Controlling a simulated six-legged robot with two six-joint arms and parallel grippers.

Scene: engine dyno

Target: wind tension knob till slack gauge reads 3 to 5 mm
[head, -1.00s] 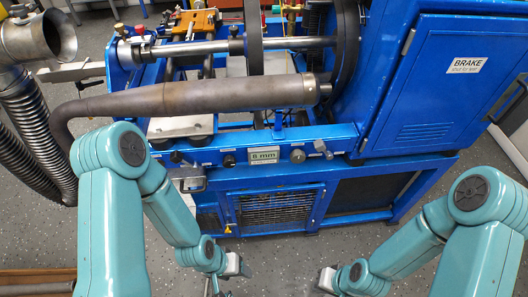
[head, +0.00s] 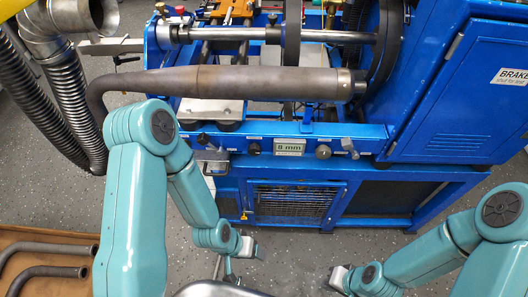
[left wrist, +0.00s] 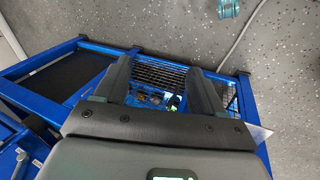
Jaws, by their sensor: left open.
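The slack gauge (head: 290,147) is a small display on the blue front rail of the test stand; its small digits look like 8 mm. A round grey knob (head: 323,152) sits just right of it and a smaller dark knob (head: 254,148) just left. The labels are too small to read, so I cannot tell which is the tension knob. My left gripper (left wrist: 163,85) is open and empty, apart from the knobs; in the head view it hangs low before the stand. My right gripper (head: 338,280) is low at the right; its fingers are not clear.
A lever (head: 350,148) stands right of the grey knob. A small metal box (head: 211,160) juts from the rail at left. A brown exhaust pipe (head: 240,80) runs above the rail. Bent pipes lie on a brown board (head: 30,236) at lower left.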

